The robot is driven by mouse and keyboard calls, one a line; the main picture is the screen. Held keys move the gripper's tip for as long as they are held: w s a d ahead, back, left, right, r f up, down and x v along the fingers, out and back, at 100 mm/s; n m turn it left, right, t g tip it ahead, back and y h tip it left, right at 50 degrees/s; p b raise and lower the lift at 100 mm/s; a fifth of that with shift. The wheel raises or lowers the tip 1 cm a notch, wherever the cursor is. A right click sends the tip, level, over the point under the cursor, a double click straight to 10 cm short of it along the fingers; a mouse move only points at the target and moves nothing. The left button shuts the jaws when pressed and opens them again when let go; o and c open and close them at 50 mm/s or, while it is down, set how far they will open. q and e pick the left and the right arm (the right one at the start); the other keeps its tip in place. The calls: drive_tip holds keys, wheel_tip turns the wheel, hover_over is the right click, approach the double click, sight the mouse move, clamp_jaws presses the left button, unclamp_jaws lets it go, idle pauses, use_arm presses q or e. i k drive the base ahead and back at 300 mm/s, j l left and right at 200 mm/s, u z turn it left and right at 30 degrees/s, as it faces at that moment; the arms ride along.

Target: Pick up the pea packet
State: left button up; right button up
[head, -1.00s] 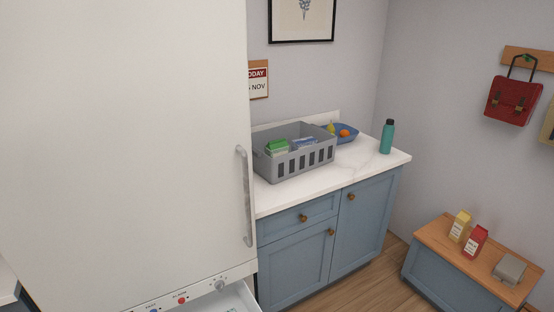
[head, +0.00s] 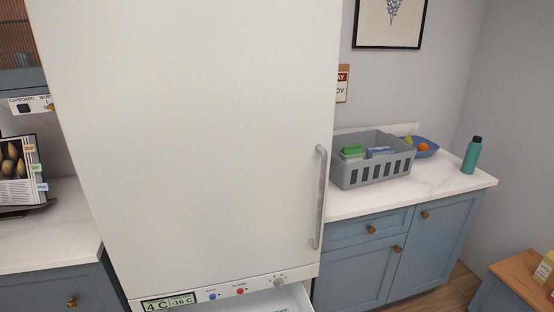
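The grey slotted basket (head: 372,171) stands on the right counter, next to the fridge. A green-topped packet (head: 352,152) and a blue and white packet (head: 380,152) show inside it; I cannot tell whether either is the pea packet. The drawer (head: 268,301) below the tall white fridge door is pulled out, and only its upper edge and a little of its inside show at the bottom of the view. Neither of my grippers is in view.
The closed fridge door (head: 190,140) with its vertical handle (head: 320,198) fills the middle. A blue bowl of fruit (head: 426,150) and a teal bottle (head: 471,156) stand on the right counter (head: 440,180). A cookbook (head: 22,172) stands at left. A wooden-topped bench (head: 520,280) is at lower right.

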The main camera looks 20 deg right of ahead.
sight(352, 154)
drive_tip(key=u, duration=2.05)
drive_tip(key=k+l+u, duration=0.1)
drive_tip(key=u, duration=0.35)
drive_tip(key=k+l+u, duration=0.1)
drive_tip(key=u, duration=0.3)
drive_tip(key=k+l+u, duration=0.1)
drive_tip(key=u, duration=0.35)
drive_tip(key=k+l+u, duration=0.1)
drive_tip(key=u, duration=0.35)
drive_tip(key=k, duration=2)
drive_tip(key=k+z, duration=0.15)
drive_tip(key=z, duration=0.25)
drive_tip(key=k+z, duration=0.15)
drive_tip(key=z, duration=0.2)
drive_tip(key=k+l+z, duration=0.15)
drive_tip(key=z, duration=0.25)
drive_tip(key=k+l+z, duration=0.1)
drive_tip(key=z, duration=0.3)
